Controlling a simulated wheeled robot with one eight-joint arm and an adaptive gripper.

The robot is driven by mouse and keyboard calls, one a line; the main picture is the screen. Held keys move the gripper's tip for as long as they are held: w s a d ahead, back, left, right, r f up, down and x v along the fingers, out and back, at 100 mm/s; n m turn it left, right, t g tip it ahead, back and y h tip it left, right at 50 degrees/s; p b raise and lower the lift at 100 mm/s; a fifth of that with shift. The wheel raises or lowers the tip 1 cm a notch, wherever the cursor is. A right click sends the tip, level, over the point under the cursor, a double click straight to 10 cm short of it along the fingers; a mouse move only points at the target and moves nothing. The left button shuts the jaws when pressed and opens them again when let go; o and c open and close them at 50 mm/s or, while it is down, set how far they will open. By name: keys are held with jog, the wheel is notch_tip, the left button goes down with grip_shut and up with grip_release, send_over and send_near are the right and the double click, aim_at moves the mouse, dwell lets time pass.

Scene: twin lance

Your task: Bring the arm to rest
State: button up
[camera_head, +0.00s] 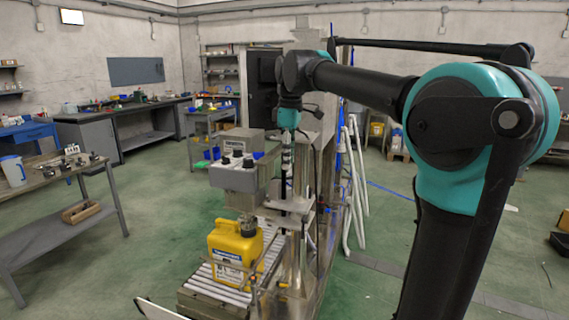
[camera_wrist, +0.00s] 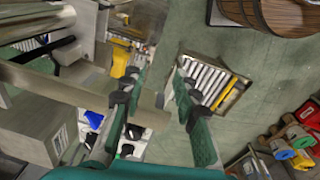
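My arm reaches from the right side of the head view to above the filling station. My gripper (camera_wrist: 158,88) points downward and shows in the wrist view with its two teal and black fingers apart. Green floor and the end of a pale grey bar (camera_wrist: 80,97) show in and behind the gap. I see nothing clamped between the fingers. In the head view the wrist's teal end stands by the station's post, and the fingers cannot be made out clearly. A yellow canister (camera_head: 236,247) stands upright on the roller conveyor (camera_head: 212,284), below and left of my wrist.
A grey control box with knobs (camera_head: 234,175) and metal posts stand close to my wrist. White pipes (camera_head: 357,190) lean at the right of the station. A side table (camera_head: 60,177) stands at left. The wrist view shows a wooden barrel (camera_wrist: 270,14). Green floor is open at left.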

jog(key=s+d+f+m+t, duration=0.1)
jog(key=s+d+f+m, duration=0.2)
jog(key=f, duration=0.4)
jog(key=s+d+f+m, duration=0.2)
jog(key=d+f+m, duration=0.1)
jog(key=d+f, duration=0.3)
jog(key=s+d+f+m+t, duration=0.1)
jog(key=s+d+f+m, duration=0.15)
jog(key=f, duration=0.45)
jog(key=s+d+f+m, duration=0.3)
jog(key=s+f, duration=0.3)
jog(key=f, duration=0.1)
jog(key=s+d+f+m+t, duration=0.1)
jog(key=s+d+f+m, duration=0.2)
jog(key=s+f, duration=0.4)
jog(key=shift+s+d+f+m, duration=0.15)
jog(key=shift+d+f+m, duration=0.1)
jog(key=shift+f+m, duration=0.15)
jog(key=shift+r, duration=0.1)
